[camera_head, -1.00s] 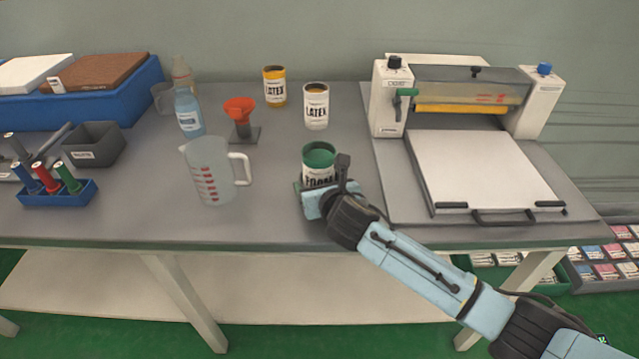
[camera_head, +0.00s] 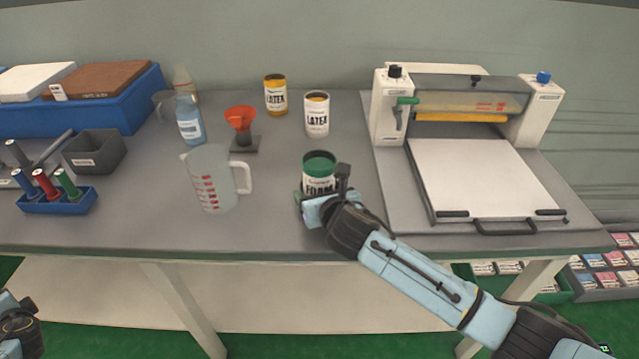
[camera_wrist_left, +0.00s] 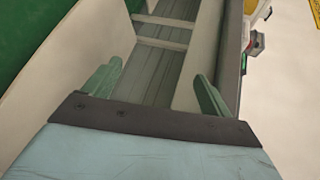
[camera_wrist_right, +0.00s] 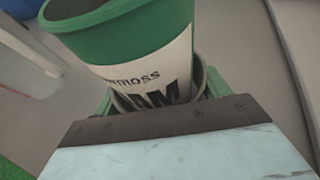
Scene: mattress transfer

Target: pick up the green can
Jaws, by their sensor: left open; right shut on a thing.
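The green can (camera_head: 319,168), with a white label lettered FOAM, is at the front middle of the grey table. My right gripper (camera_head: 322,196) is shut on the can from the front right, low on its side. In the right wrist view the can (camera_wrist_right: 135,35) fills the space between the green fingers and looks tilted there. I cannot tell whether its base touches the table. My left arm shows only at the lower left edge of the head view. In the left wrist view my left gripper (camera_wrist_left: 155,88) is open and empty.
A measuring jug (camera_head: 213,180) stands left of the can. Behind are a white latex can (camera_head: 317,118), a yellow latex can (camera_head: 275,97) and an orange funnel (camera_head: 240,118). A roller press (camera_head: 485,175) stands to the right. The table front between the jug and my right gripper is clear.

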